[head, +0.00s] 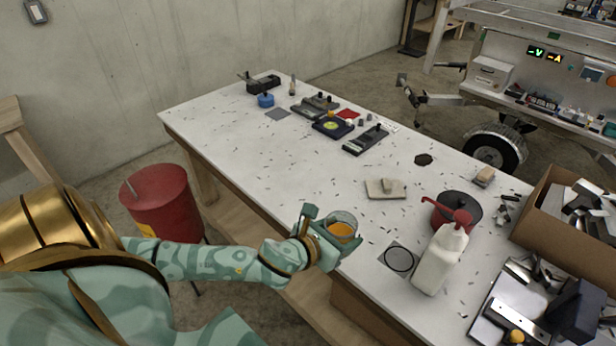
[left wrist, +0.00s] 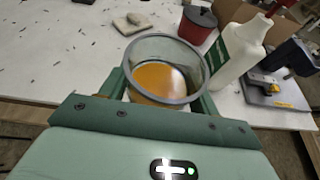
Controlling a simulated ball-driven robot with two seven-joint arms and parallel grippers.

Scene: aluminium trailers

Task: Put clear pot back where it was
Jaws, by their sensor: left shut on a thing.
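The clear pot (head: 341,228) is a see-through round cup with orange contents. My left gripper (head: 328,238) is shut on it and holds it upright near the front edge of the white table (head: 240,130). The left wrist view shows the pot (left wrist: 163,75) between the two green fingers (left wrist: 160,95). I cannot tell whether its base touches the table. A grey square with a black ring (head: 398,259) lies on the table to the right of the pot, with nothing on it. My right gripper is not in view.
A white jug (head: 440,260) stands just right of the ringed square, with a dark red lidded pot (head: 458,207) behind it. A beige block (head: 385,188) lies behind the clear pot. A cardboard box (head: 560,225) is at the right. Small metal chips litter the table.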

